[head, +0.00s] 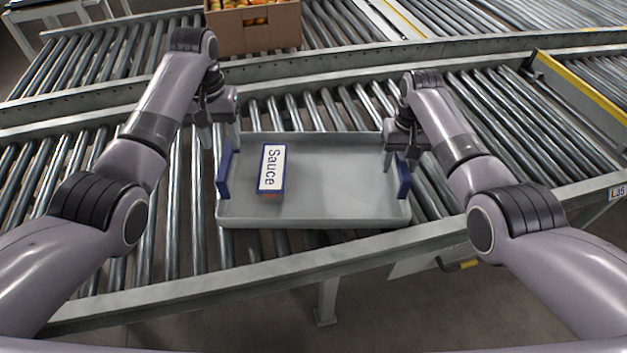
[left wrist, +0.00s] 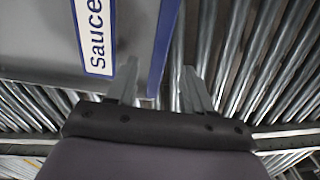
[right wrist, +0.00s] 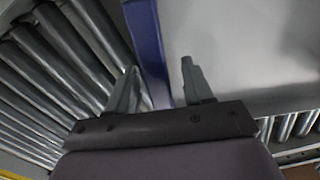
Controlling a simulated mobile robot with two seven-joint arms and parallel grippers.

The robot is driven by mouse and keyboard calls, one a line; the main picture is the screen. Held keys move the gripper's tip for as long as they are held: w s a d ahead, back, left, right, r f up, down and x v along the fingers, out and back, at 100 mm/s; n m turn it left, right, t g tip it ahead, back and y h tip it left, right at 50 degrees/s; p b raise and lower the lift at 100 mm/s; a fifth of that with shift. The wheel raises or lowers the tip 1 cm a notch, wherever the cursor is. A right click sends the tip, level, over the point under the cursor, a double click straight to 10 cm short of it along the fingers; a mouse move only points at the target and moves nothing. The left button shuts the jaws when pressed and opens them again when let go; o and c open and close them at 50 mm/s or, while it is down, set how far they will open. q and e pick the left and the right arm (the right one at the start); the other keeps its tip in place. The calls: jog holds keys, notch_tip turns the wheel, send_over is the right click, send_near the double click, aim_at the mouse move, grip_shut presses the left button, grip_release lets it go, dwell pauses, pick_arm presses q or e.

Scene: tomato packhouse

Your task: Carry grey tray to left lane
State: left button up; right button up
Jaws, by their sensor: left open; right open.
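The grey tray (head: 345,180) lies flat on the rollers of the near conveyor, with a blue handle at each end. A blue-edged white "Sauce" box (head: 271,168) lies in its left part and shows in the left wrist view (left wrist: 97,38). My left gripper (head: 221,135) is open at the left blue handle (head: 224,170); in the left wrist view the handle (left wrist: 165,45) runs between the open fingers. My right gripper (head: 401,150) is open at the right blue handle (head: 404,176); in the right wrist view this handle (right wrist: 147,45) also lies between the fingers.
Bare rollers (head: 60,175) lie left of the tray, and more (head: 510,130) lie to its right. A metal rail (head: 330,68) divides this lane from the one behind. A cardboard box (head: 253,30) of tomatoes stands there. A yellow-edged rail (head: 580,85) is at the right.

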pick_arm(q)
notch_tip(320, 180, up, 4)
jog(key=shift+r, duration=0.25)
pick_arm(e)
jog(key=shift+r, duration=0.2)
notch_tip(320, 180, up, 12)
jog(key=shift+f, duration=0.2)
pick_arm(q)
jog(key=shift+r, duration=0.1)
pick_arm(e)
jog(key=shift+r, duration=0.1)
